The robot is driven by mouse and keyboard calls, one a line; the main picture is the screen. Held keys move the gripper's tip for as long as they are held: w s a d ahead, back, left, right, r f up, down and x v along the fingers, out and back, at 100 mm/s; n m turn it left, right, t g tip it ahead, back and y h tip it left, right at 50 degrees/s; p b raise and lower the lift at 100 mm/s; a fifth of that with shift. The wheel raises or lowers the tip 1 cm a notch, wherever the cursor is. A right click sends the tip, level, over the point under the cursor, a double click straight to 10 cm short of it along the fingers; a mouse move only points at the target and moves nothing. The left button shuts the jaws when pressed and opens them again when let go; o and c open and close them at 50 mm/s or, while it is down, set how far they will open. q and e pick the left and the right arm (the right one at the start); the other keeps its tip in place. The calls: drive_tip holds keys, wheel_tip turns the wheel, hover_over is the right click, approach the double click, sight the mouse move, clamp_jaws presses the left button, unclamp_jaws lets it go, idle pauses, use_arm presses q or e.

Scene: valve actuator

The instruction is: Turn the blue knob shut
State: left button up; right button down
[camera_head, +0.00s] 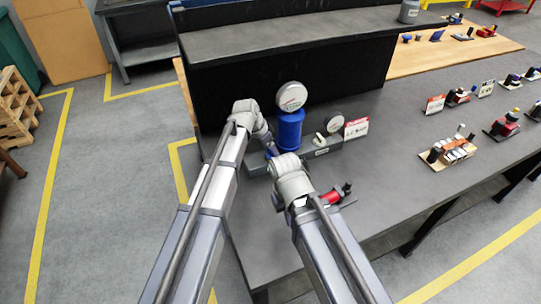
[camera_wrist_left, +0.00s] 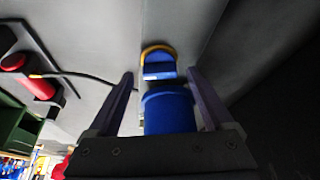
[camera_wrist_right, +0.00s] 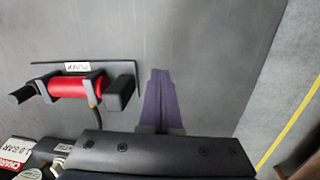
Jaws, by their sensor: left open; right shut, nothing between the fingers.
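In the left wrist view a blue knob-like part (camera_wrist_left: 158,70) with a yellow rim lies at the fingertips of my left gripper (camera_wrist_left: 160,76). A blue cylinder (camera_wrist_left: 168,110) stands nearer the palm, between the open fingers; I cannot tell if they touch it. In the head view a blue cylinder (camera_head: 290,132) carries a round white gauge (camera_head: 291,96), and my left wrist is just left of it. My right gripper (camera_wrist_right: 160,72) is shut and empty, over the grey bench. Its fingers are hidden behind its wrist in the head view.
A red-handled pump (camera_wrist_right: 75,88) sits on a plate beside my right gripper; its red part shows in the head view (camera_head: 331,197). A second gauge (camera_head: 335,121) and a red-white sign (camera_head: 356,128) stand right of the blue cylinder. A dark panel (camera_head: 240,95) rises behind.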

use_arm(q)
drive_tip(key=shift+d+f, duration=0.1)
drive_tip(key=shift+f, duration=0.15)
